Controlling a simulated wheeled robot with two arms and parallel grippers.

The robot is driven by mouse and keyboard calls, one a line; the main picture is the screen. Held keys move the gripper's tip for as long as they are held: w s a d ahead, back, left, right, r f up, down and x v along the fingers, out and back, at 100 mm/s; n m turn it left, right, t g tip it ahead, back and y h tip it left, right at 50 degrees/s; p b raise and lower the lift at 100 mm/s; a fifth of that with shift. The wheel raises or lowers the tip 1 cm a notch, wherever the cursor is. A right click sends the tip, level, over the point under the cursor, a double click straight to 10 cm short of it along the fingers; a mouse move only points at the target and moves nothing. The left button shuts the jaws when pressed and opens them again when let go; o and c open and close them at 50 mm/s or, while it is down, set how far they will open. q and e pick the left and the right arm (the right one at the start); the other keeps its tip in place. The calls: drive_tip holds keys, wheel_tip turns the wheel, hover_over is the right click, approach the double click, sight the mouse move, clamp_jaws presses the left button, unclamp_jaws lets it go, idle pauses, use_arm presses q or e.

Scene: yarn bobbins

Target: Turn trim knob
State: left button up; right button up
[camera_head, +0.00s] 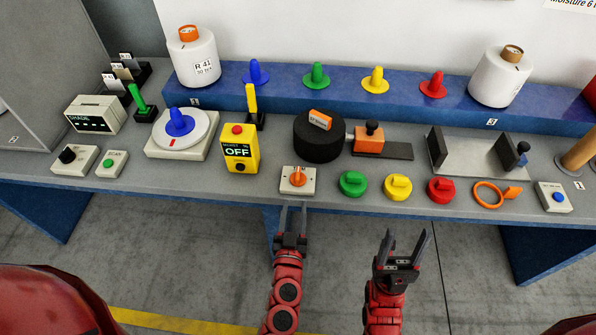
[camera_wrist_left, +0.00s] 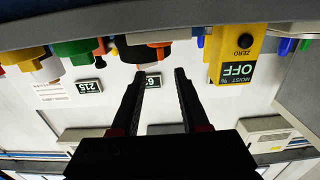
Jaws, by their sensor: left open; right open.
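An orange knob (camera_head: 298,178) with a pointer shape sits on a small white plate at the table's front edge; I take it for the trim knob. My left gripper (camera_head: 292,211) is open just in front of it, its fingers pointing at the plate and apart from it in the head view. In the left wrist view, which is upside down, the open fingertips (camera_wrist_left: 158,76) have an orange part (camera_wrist_left: 158,44) just beyond them, partly cut off by a dark edge. My right gripper (camera_head: 408,240) is open and empty, further right and in front of the table.
A yellow meter reading OFF (camera_head: 239,150) stands left of the knob. A black drum (camera_head: 318,138) stands behind it. Green (camera_head: 352,184), yellow (camera_head: 397,188) and red (camera_head: 440,190) knobs line the front edge to the right. The floor before the table is clear.

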sight(297, 181)
use_arm(q)
drive_tip(key=w+p, duration=0.1)
drive_tip(key=w, duration=1)
drive_tip(key=shift+w, duration=0.4)
drive_tip(key=shift+c, duration=0.2)
clamp_jaws()
